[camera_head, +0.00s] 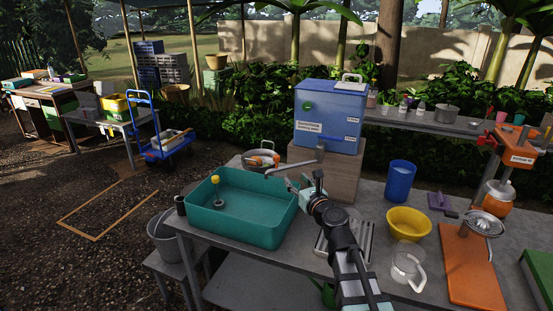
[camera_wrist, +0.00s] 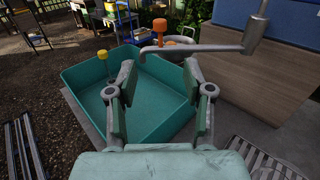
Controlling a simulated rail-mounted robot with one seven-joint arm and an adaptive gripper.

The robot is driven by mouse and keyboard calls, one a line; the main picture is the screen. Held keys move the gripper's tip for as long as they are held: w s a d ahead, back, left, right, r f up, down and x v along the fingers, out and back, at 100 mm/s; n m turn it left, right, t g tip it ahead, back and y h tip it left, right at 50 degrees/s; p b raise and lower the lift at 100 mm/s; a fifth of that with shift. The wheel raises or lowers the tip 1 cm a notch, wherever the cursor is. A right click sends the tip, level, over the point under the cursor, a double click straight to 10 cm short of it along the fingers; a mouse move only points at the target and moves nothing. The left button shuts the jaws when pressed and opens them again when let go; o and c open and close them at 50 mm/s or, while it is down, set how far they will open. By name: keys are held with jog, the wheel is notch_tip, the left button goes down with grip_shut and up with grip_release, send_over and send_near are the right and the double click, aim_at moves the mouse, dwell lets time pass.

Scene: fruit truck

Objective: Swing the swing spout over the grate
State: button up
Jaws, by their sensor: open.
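The swing spout (camera_wrist: 200,48) is a grey metal pipe. In the wrist view it reaches left from an upright piece at the upper right, and its bent end hangs over the teal basin (camera_wrist: 180,131). In the head view the spout (camera_head: 294,170) sits in front of the wooden block under the blue water container. The grate (camera_head: 364,236) is a ribbed metal panel on the table, right of the basin and partly hidden by my arm. The grate also shows at the wrist view's lower right (camera_wrist: 270,163). My gripper (camera_wrist: 159,82) is open and empty, its fingertips just below the spout in the picture.
The blue water container (camera_head: 330,108) stands on a wooden block (camera_head: 340,180) behind the spout. A blue cup (camera_head: 400,180), yellow bowl (camera_head: 408,222) and clear jug (camera_head: 407,263) stand right of my arm. A pot (camera_head: 261,158) stands behind the basin.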

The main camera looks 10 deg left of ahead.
aim_at(278, 160)
jog(key=p+x, duration=0.2)
jog(key=x, duration=1.4)
jog(key=shift+w+a, duration=0.1)
jog(key=shift+w, duration=0.15)
grip_shut()
